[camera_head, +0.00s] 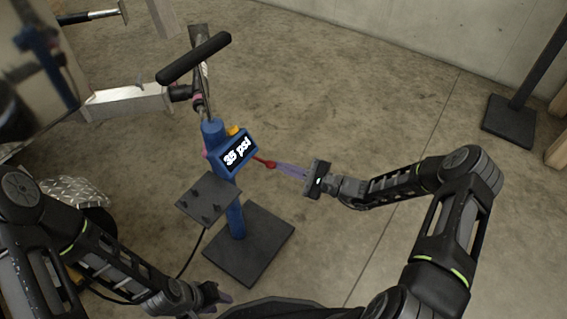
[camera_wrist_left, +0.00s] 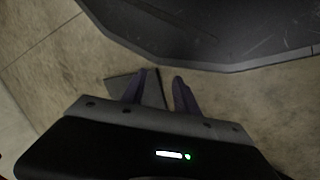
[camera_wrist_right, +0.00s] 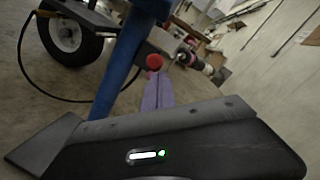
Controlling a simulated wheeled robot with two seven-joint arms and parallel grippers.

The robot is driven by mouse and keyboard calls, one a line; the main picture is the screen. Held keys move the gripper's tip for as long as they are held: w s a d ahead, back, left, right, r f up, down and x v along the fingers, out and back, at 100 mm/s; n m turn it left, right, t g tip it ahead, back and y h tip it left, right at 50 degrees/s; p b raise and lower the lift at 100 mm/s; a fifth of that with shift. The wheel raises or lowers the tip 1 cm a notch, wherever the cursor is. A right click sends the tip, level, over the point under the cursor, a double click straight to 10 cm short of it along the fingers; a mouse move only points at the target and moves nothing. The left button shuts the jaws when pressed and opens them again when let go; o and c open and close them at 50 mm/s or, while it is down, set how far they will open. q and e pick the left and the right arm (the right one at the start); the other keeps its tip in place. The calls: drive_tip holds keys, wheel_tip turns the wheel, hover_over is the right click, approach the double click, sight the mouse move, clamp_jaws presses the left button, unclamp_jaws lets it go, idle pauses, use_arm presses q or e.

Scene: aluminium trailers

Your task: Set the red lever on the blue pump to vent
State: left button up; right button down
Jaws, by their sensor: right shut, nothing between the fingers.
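The blue pump (camera_head: 235,222) stands upright on a dark base plate, with a display reading "35 psi" (camera_head: 237,152). Its red lever (camera_head: 262,160) sticks out to the right of the display and ends in a red knob. My right gripper (camera_head: 279,166) is shut and empty, its purple fingertips at the knob. In the right wrist view the red lever's knob (camera_wrist_right: 154,62) sits just past the shut fingertips (camera_wrist_right: 158,80); whether they touch I cannot tell. My left gripper (camera_head: 226,299) hangs low near my base; the left wrist view shows its fingers (camera_wrist_left: 164,77) apart and empty.
The pump's black T-handle (camera_head: 194,58) rises above it. A dark plate (camera_head: 208,199) juts out at the pump's front left. An aluminium trailer part (camera_head: 125,102) is at the left. The floor right of the pump is clear up to a black stand (camera_head: 508,122).

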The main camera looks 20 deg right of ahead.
wheel_tip(320, 180, up, 7)
drive_tip(key=w+a+g+h+p, duration=0.1)
drive_tip(key=g+h+p, duration=0.2)
drive_tip(key=p, duration=0.7)
drive_tip(key=shift+w+a+m+g+h, duration=0.15)
drive_tip(key=shift+w+m+g+h, duration=0.15)
drive_tip(key=shift+m+h, duration=0.15)
drive_tip(key=shift+r, duration=0.15)
